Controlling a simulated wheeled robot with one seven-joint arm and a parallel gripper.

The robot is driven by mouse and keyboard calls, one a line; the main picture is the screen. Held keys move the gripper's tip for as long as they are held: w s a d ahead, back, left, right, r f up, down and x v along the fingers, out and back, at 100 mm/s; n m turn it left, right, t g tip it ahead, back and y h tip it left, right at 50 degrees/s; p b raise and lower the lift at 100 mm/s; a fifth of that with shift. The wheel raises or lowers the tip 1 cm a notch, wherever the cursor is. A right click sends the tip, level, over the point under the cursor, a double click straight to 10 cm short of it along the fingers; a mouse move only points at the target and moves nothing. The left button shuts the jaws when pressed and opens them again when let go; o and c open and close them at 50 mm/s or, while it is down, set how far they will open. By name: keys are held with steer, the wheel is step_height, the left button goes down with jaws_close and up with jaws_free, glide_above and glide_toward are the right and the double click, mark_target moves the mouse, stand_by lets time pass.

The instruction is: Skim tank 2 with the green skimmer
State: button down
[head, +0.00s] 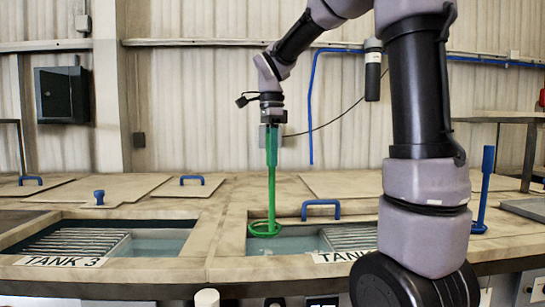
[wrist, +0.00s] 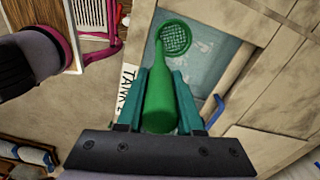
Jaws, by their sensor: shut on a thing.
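The green skimmer (head: 271,185) hangs with its handle upright below my gripper (head: 271,128). My gripper is shut on the top of the handle; in the wrist view its teal fingers (wrist: 165,95) hold the green handle (wrist: 160,105) from both sides. The skimmer's round mesh head (wrist: 175,38) is over the water at the left end of the open right-hand tank (head: 300,243). I cannot tell whether it touches the water.
Tank 3 (head: 75,262) stands open to the left, with a grate in its water. A blue-handled tool (head: 485,190) stands upright at the right. Blue lid handles (head: 321,205) rise behind the tanks. A magenta thing (wrist: 108,45) shows in the wrist view.

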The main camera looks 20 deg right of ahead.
mark_target(271, 212)
steer(key=f, duration=0.5)
steer(key=w+f, duration=0.1)
steer(key=f, duration=1.1)
steer(key=shift+w+d, duration=0.2)
steer(key=shift+w, duration=0.2)
